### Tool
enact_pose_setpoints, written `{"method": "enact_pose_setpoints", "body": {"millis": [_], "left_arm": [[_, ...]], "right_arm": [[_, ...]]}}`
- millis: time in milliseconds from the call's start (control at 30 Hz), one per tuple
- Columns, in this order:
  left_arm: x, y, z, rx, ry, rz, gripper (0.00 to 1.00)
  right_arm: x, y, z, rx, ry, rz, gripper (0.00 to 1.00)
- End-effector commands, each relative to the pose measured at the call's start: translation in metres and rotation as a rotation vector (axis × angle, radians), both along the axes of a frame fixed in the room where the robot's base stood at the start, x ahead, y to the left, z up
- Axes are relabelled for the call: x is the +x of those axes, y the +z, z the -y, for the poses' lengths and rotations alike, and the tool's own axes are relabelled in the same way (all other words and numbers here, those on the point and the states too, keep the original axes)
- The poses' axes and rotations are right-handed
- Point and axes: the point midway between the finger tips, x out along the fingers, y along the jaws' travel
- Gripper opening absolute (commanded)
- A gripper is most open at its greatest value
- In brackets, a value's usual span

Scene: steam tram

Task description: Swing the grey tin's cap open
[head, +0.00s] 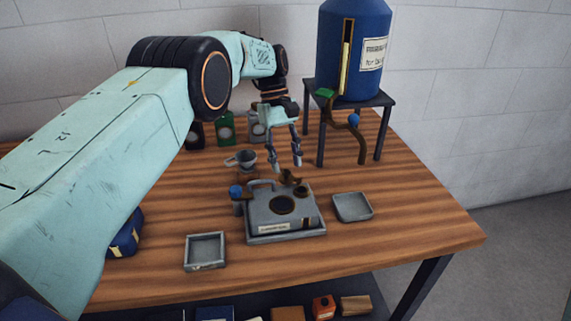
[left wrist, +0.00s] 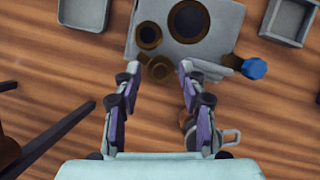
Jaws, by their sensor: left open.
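A flat grey can (head: 265,220) with a carrying handle and a dark round port stands mid-table; it also shows in the left wrist view (left wrist: 215,55). Brown round parts (head: 289,178) sit at its rear right corner. In the left wrist view these are a larger ring (left wrist: 148,36) and a smaller round piece (left wrist: 160,69). I cannot tell how far any cap stands open. My left gripper (head: 285,168) is open and points down just above that corner. Its fingertips (left wrist: 158,68) lie either side of the smaller piece, with no contact visible. A taller grey tin (head: 256,127) stands behind.
A green tin (head: 226,128) and a black tin (head: 194,136) stand at the back. A grey cup (head: 241,159) is behind the can. Grey trays lie front left (head: 205,265) and right (head: 353,206). A blue tank (head: 352,70) on a stand has a brown pipe (head: 357,145).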

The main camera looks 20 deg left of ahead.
Motion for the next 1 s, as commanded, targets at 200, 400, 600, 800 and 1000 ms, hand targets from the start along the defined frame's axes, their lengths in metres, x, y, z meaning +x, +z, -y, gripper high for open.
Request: {"method": "enact_pose_setpoints", "body": {"millis": [200, 400, 600, 800, 1000], "left_arm": [[0.001, 0.044, 0.000, 0.000, 0.001, 0.004, 0.41], [0.001, 0.071, 0.000, 0.000, 0.001, 0.003, 0.41], [0.000, 0.079, 0.000, 0.001, 0.000, -0.001, 0.41], [0.000, 0.079, 0.000, 0.000, 0.000, 0.000, 0.41], [0.000, 0.079, 0.000, 0.000, 0.000, 0.000, 0.41]], "right_arm": [[0.000, 0.000, 0.000, 0.000, 0.000, 0.000, 0.62], [0.000, 0.000, 0.000, 0.000, 0.000, 0.000, 0.62], [0.000, 0.000, 0.000, 0.000, 0.000, 0.000, 0.62], [0.000, 0.000, 0.000, 0.000, 0.000, 0.000, 0.62], [0.000, 0.000, 0.000, 0.000, 0.000, 0.000, 0.62]]}}
